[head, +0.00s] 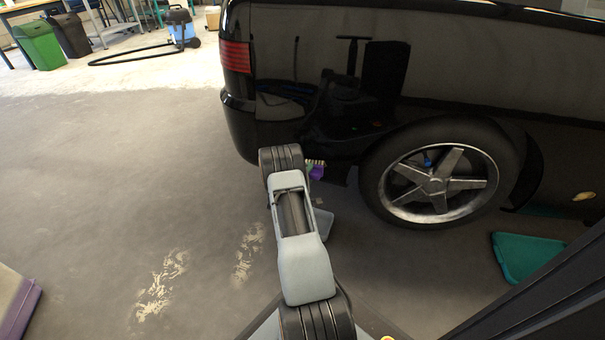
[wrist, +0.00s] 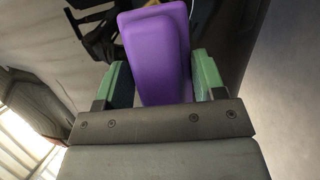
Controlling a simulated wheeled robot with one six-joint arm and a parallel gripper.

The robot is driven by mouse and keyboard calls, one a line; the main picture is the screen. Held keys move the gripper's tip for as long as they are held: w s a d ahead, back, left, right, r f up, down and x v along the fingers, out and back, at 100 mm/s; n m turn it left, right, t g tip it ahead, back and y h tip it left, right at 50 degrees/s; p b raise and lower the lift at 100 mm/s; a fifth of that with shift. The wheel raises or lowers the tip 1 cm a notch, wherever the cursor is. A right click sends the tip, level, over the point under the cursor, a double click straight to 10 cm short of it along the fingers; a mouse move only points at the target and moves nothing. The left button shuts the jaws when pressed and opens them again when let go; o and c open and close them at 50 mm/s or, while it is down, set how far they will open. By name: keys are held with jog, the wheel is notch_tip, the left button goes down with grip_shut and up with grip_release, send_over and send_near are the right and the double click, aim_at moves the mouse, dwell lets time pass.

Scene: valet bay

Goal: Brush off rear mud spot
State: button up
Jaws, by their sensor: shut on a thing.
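My gripper (wrist: 163,80) is shut on a purple brush (wrist: 155,40), with a green fingertip on each side of it in the wrist view. In the head view, the brush (head: 317,172) shows just past the end of my arm, its pale bristles up against or very near the black car's (head: 300,110) lower rear side, behind the rear wheel. I cannot tell whether they touch. My arm hides the gripper there. No mud shows on the panel around the brush; any spot behind it is hidden. A small tan spot (head: 583,196) shows on the car's lower side, right of the wheel.
The rear wheel (head: 437,185) is right of the brush. A teal flat object (head: 524,256) lies on the floor at right. Pale dried patches (head: 163,284) mark the floor at left. A blue vacuum (head: 181,28) and green bin (head: 40,44) stand far back.

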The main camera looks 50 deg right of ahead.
aim_at(314, 178)
jog(key=shift+s+d, duration=0.65)
jog(key=shift+s, duration=0.35)
jog(key=shift+s+d, duration=0.65)
jog(key=shift+s, duration=0.4)
jog(key=shift+s+d, duration=0.65)
jog(key=shift+s, duration=0.35)
jog(key=shift+d, duration=0.1)
jog(key=shift+w, duration=0.1)
jog(key=shift+w+a, duration=0.25)
jog(key=shift+w, duration=0.25)
jog(key=shift+w+a, duration=0.25)
jog(key=shift+w, duration=0.25)
jog(key=shift+w+a+r, duration=0.1)
jog(key=shift+w+a, duration=0.15)
jog(key=shift+w, duration=0.3)
jog(key=shift+c, duration=0.5)
jog(key=shift+w+a, duration=0.65)
jog(key=shift+w, duration=0.35)
jog(key=shift+w+a, duration=0.65)
jog(key=shift+w, duration=0.35)
jog(key=shift+w+a, duration=0.3)
jog(key=shift+w, duration=0.3)
jog(key=shift+w+a, duration=0.25)
jog(key=shift+w, duration=0.3)
